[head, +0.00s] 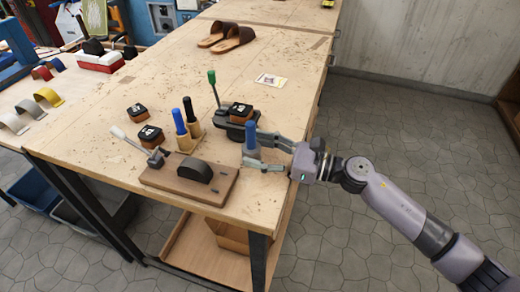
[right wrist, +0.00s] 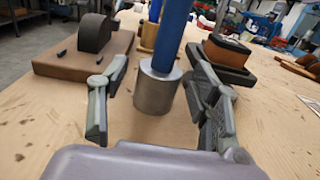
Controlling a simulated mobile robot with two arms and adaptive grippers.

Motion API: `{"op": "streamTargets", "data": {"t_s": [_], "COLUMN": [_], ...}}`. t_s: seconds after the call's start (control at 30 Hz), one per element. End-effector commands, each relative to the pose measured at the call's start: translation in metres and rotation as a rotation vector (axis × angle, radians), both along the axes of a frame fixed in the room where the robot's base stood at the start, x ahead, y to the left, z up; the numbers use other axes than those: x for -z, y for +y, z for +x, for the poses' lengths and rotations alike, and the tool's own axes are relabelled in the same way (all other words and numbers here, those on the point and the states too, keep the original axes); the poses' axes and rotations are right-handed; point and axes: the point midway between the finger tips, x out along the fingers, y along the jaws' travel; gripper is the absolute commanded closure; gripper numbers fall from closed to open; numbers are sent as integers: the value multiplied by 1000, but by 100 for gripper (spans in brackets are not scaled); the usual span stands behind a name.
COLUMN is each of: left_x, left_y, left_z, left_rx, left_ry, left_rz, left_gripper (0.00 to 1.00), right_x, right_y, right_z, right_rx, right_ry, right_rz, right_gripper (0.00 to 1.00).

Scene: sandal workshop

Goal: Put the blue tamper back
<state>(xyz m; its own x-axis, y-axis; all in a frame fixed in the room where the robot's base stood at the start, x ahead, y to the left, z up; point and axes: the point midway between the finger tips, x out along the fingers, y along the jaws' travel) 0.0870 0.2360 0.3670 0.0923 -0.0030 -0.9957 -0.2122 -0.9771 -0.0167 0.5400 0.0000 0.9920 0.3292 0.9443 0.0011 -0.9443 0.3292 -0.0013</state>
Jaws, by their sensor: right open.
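A tamper with a blue handle (head: 251,134) and a grey metal foot stands upright on the workbench (head: 130,178). My right gripper (head: 264,151) is open, with one finger on each side of the tamper. In the right wrist view the metal foot (right wrist: 157,88) stands between the open fingers of the right gripper (right wrist: 157,108), with gaps on both sides. The top of the handle is cut off there. A second blue-handled tool (head: 179,121) stands on a wooden base beside a black-handled one (head: 191,110). My left gripper is out of view.
A wooden board with a dark rounded block (head: 196,171) lies at the near bench edge, left of the tamper. A dark lever press (head: 236,114) with a green-knobbed lever stands behind it. Brown sandals (head: 232,38) lie far back. The bench's middle is mostly clear.

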Motion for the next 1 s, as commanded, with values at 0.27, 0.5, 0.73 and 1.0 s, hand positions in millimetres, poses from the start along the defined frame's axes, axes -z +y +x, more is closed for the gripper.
{"op": "streamTargets", "data": {"t_s": [0.27,0.5,0.73,1.0], "left_x": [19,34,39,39], "left_y": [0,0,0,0], "left_z": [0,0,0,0], "left_rx": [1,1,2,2], "left_ry": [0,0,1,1], "left_rz": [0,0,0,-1], "left_gripper": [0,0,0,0], "right_x": [6,4,1,1], "right_y": [-46,-91,-112,-114], "right_z": [-16,-32,-39,-39], "right_rx": [2,1,0,4], "right_ry": [1,2,0,7], "right_rz": [-4,-3,-1,5], "right_gripper": [43,43,43,43]}}
